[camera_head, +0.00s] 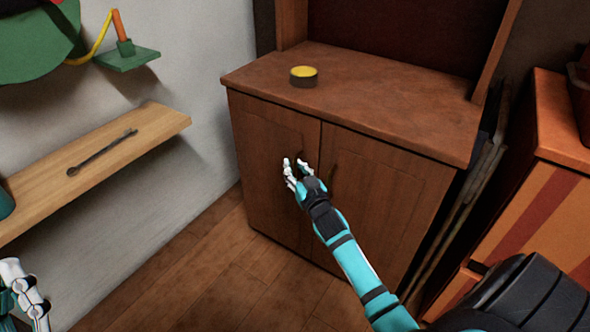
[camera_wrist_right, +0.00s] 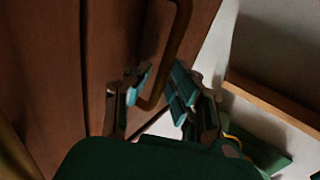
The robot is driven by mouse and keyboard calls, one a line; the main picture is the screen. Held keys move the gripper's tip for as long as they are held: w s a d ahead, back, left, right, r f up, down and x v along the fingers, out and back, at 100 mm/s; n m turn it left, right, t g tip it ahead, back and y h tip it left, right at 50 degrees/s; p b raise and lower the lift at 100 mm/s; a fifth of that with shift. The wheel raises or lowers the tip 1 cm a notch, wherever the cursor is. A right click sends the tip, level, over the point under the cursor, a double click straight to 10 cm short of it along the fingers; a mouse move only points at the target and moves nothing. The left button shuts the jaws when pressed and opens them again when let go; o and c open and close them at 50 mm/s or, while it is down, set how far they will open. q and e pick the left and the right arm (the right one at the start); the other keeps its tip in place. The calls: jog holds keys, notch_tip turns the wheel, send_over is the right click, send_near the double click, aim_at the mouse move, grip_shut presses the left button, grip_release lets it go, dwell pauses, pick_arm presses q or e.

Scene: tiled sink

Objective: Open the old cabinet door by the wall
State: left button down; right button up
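The old brown wooden cabinet (camera_head: 390,185) stands against the wall with both doors shut. Its left door (camera_head: 262,150) is the one beside the white wall. My right gripper (camera_head: 293,166) is at this door's inner edge, in front of its handle, and mostly covers it. In the right wrist view a curved brown handle (camera_wrist_right: 177,45) runs down between the fingers of my right gripper (camera_wrist_right: 160,92). The fingers stand apart, with gaps beside the handle. My left gripper (camera_head: 26,288) is at the lower left edge, partly cut off, away from the cabinet; its opening is unclear.
The right door (camera_head: 395,195) has its own handle (camera_head: 333,173). A round yellow-topped tin (camera_head: 304,76) sits on the cabinet top. A wooden shelf (camera_head: 130,145) with a dark tool juts from the left wall. An orange striped cabinet (camera_head: 545,210) stands right. Floor before the left door is clear.

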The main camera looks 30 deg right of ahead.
grip_shut()
dwell(0.5)
